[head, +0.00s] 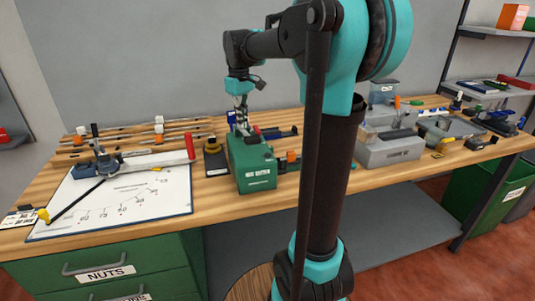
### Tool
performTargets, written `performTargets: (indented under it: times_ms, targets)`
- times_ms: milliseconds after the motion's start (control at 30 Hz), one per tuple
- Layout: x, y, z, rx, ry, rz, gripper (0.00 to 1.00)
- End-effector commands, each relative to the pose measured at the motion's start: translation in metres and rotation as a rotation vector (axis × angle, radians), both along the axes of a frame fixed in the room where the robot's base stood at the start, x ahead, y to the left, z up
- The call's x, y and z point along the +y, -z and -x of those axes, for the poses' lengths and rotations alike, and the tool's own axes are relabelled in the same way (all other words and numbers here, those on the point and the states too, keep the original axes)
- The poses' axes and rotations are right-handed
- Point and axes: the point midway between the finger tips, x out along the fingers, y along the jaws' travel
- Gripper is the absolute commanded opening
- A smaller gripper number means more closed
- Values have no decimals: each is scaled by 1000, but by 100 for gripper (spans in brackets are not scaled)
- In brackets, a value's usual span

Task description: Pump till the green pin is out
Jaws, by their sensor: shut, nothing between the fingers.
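A green box with a white label (253,171) stands on the wooden workbench near its front edge; I take it for the dispenser. My gripper (242,123) points down at the top rear of this box, its fingers shut with nothing between them. I cannot tell whether the fingertips touch the box top. Small dark and red parts (257,131) show on the box's top beside the fingers. I cannot make out a green pin; it is hidden or too small to see.
A white board (125,205) with a red-handled tool lies left on the bench (230,207). A dark block (215,160) stands close left of the green box. Small blue and orange parts lie right of it.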

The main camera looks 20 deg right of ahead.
Motion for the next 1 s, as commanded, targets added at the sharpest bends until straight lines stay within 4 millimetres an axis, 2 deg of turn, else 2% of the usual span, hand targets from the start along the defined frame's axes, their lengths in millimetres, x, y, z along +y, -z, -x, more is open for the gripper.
performTargets:
  times_ms: [433, 733, 1000]
  targets:
    - [0, 4, 0, -1, 0, 1, 0]
    - [-1, 16, 0, -2, 0, 1, 0]
    - [-1, 11, 0, -1, 0, 2, 0]
